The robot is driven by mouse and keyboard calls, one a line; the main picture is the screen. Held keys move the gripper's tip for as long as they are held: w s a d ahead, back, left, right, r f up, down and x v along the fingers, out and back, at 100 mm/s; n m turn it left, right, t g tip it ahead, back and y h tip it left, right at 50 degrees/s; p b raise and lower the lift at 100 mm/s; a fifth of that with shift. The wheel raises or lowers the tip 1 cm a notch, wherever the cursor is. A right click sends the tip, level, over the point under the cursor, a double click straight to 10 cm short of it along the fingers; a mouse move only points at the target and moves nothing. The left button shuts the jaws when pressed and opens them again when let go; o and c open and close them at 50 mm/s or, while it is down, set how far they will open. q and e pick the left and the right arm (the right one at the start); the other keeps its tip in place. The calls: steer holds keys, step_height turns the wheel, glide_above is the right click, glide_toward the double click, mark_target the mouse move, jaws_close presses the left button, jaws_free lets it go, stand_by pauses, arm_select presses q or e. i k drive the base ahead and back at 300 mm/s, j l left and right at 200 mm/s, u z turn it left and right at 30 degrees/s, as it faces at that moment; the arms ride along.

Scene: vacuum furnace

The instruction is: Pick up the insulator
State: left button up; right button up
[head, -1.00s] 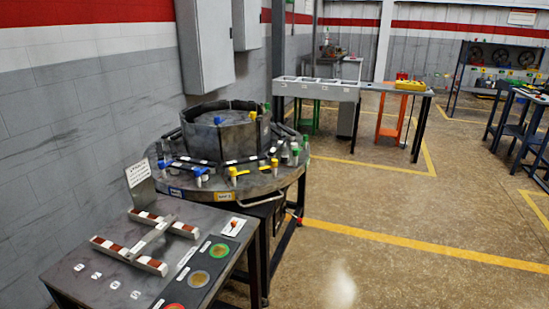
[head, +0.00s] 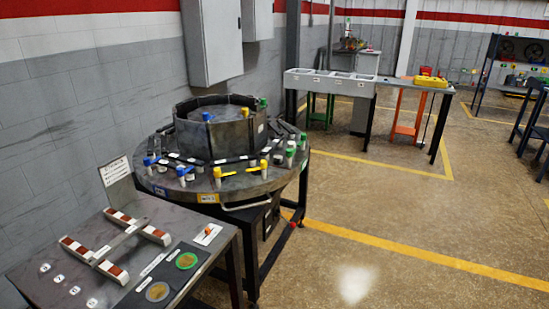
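I cannot tell for sure which thing is the insulator. Several brown-and-white blocks (head: 74,245) sit at the ends of a grey H-shaped rack (head: 120,243) on the near table (head: 183,220) at lower left. On the round furnace table (head: 240,187) behind it stand several small grey posts with coloured tops, such as a yellow-topped one (head: 218,176), a blue-topped one (head: 182,175) and a green-topped one (head: 290,157). A dark polygonal ring (head: 238,140) stands in its middle. Neither of my grippers shows.
The near table also carries a green-rimmed disc (head: 187,261), a yellowish disc (head: 157,292) and a small orange-handled switch (head: 207,233). A long grey bench (head: 385,83) with a yellow box (head: 430,81) stands farther back. The floor (head: 385,225) at right is clear.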

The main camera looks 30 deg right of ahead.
mark_target(278, 160)
steer(key=i+l+u, duration=0.15)
steer(key=l, duration=0.3)
steer(key=l+u, duration=0.1)
steer(key=l, duration=0.35)
steer(key=i+l+u, duration=0.25)
steer(key=l, duration=0.65)
steer(key=i+l+u, duration=0.25)
steer(key=l, duration=0.65)
steer(key=l+u, duration=0.25)
steer(key=l, duration=0.6)
steer(key=k, duration=0.05)
